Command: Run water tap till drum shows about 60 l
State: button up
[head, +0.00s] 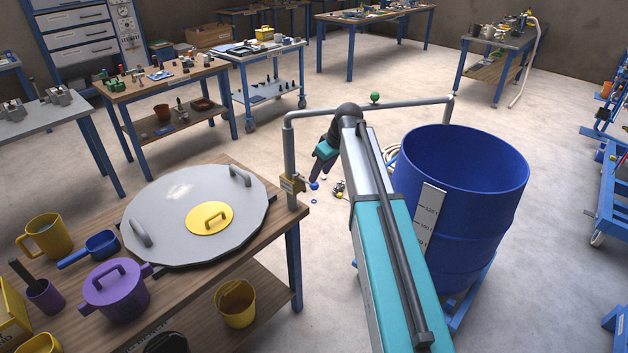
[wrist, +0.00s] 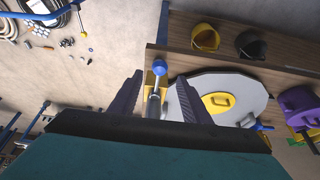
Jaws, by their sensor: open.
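The blue drum (head: 462,180) stands at the right with its top open; its inside wall looks bare and its bottom is hidden. A pale scale strip (head: 430,215) runs down its side; my arm hides the lower part, and I see no water level. A grey pipe (head: 410,103) runs from a post at the table corner to above the drum. The brass tap (head: 291,184) on that post has a lever with a blue knob (head: 314,185). My gripper (wrist: 158,78) is open, and in the wrist view the blue knob (wrist: 159,67) appears between its fingertips. I cannot tell whether they touch.
The wooden table (head: 235,170) holds a large grey lid (head: 165,225) with a yellow hatch, a yellow mug (head: 48,236), a blue scoop (head: 100,245) and a purple pot (head: 115,290). A green ball (head: 375,97) sits on the pipe. Hoses and small parts lie on the floor behind my arm.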

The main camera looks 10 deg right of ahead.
aim_at(316, 184)
jog(key=shift+p+x, duration=0.85)
jog(key=shift+x, duration=2)
